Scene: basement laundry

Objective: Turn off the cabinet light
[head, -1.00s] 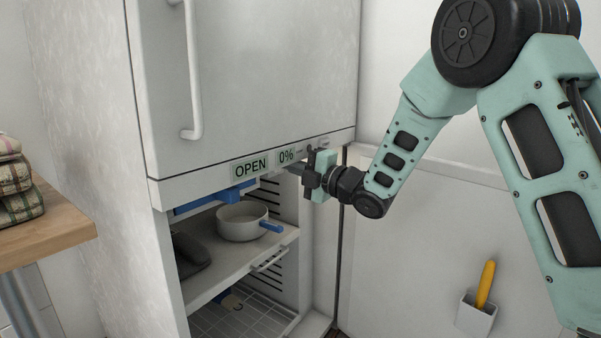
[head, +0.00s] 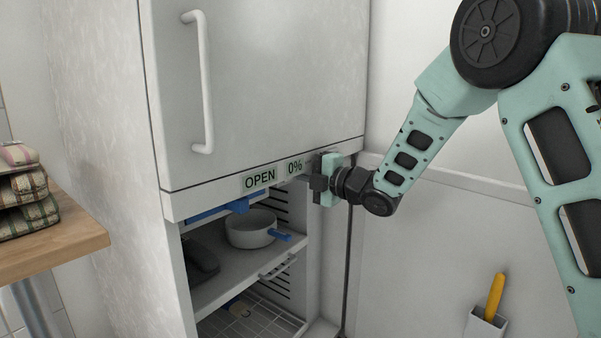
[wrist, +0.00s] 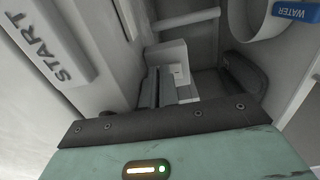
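The white cabinet (head: 275,85) stands in the middle of the head view, with a label strip across its front. The strip carries an "OPEN" label (head: 259,179) and a "0%" label (head: 294,167). My gripper (head: 314,178) is at the right end of this strip, just right of "0%", and hides the part behind it. In the wrist view a "START" label (wrist: 42,48) shows at the left. A small pale block (wrist: 166,60) is just beyond my fingers. Contact and the finger gap are unclear. No lit lamp or light switch can be made out.
The compartment below is open, with a white pot (head: 248,228) with a blue handle on its shelf (head: 229,270). A wooden table (head: 62,232) with folded cloths (head: 22,190) is at the left. A wall holder (head: 484,325) with a yellow-handled tool is lower right.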

